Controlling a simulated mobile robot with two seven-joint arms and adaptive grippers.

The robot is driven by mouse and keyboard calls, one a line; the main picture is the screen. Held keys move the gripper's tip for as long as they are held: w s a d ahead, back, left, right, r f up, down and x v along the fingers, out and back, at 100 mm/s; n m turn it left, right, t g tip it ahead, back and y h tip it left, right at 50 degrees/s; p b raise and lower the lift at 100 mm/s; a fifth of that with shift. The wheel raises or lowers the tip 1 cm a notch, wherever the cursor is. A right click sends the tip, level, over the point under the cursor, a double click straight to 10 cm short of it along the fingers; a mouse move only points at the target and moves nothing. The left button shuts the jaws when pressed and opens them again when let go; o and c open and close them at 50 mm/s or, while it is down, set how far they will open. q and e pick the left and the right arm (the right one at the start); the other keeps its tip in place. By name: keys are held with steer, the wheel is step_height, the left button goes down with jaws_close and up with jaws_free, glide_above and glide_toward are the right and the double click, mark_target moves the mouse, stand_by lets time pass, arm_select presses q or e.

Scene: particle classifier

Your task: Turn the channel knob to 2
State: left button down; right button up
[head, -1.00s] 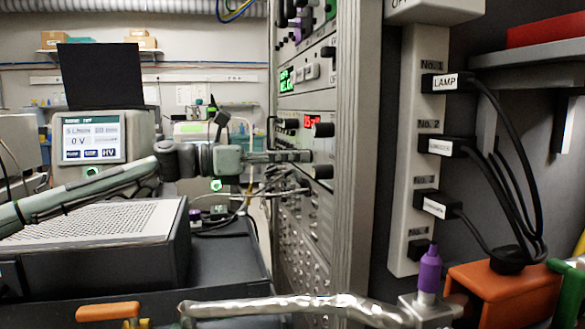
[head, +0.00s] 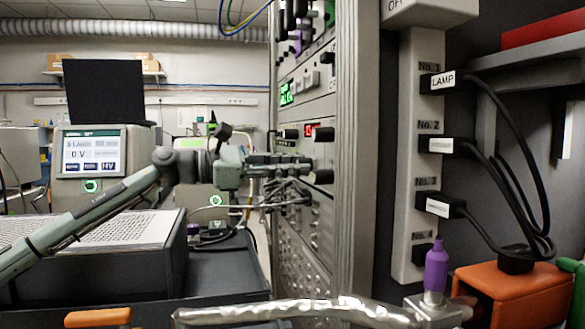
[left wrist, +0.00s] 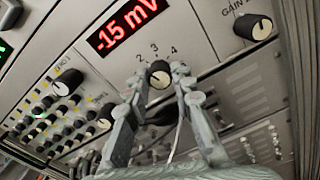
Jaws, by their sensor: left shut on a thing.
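The channel knob (left wrist: 158,74) is a round dark knob with a pale face, on a grey panel below a red display (left wrist: 128,22) reading -15 mV. The numbers 2, 3 and 4 show above it in the left wrist view. My left gripper (left wrist: 160,76) has a fingertip at each side of the knob and is shut on it. In the head view my left gripper (head: 308,163) reaches the rack front from the left, at a black knob (head: 323,177). The knob's pointer direction is too small to tell.
A GAIN knob (left wrist: 253,27) sits at the upper right of the panel, and several small knobs sit at the left. Cables (head: 285,192) hang just below the gripper. A power strip (head: 415,190) stands right of the rack.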

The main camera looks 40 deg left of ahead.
arm_select(q)
steer(key=c, duration=1.3)
jaws_free()
steer(key=shift+r, duration=0.15)
step_height(320, 180, up, 10)
steer(key=shift+f, duration=0.1)
steer(key=shift+f, duration=0.1)
